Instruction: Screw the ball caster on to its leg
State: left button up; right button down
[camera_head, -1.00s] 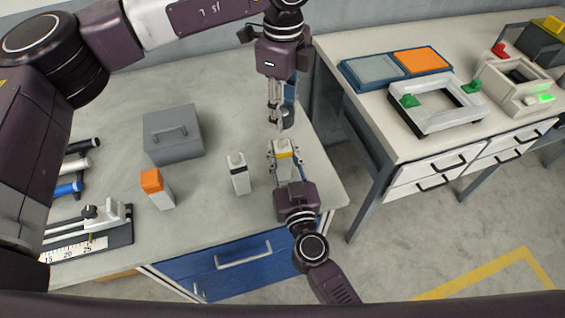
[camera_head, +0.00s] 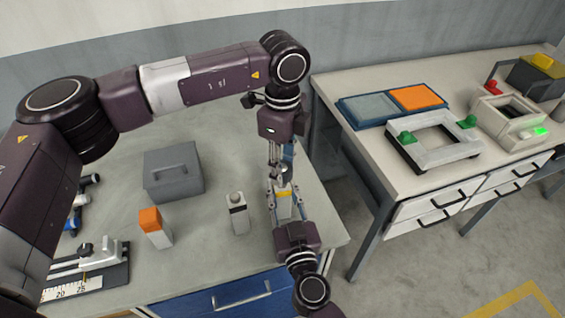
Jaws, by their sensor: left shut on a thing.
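My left gripper (camera_head: 280,170) comes down from above and is shut on the small grey ball caster (camera_head: 281,173). The caster is partly hidden by the fingers. Directly below is a white upright leg (camera_head: 284,209) with a yellow band near its top. The caster is at the leg's top; I cannot tell whether the two touch or are threaded. My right gripper (camera_head: 285,205) reaches from below, with one finger on each side of the leg, and looks shut on it.
A white block with a dark band (camera_head: 238,220) and an orange-topped white block (camera_head: 155,232) stand to the left. A grey lidded box (camera_head: 174,175) is behind them. A slide with a ruler (camera_head: 88,280) lies front left. The second table (camera_head: 370,165) bears trays and frames.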

aim_at(283, 194)
pick_arm(q)
jog(key=shift+f, duration=0.15)
jog(key=shift+f, duration=0.75)
jog(key=shift+f, duration=0.6)
dwell(0.3)
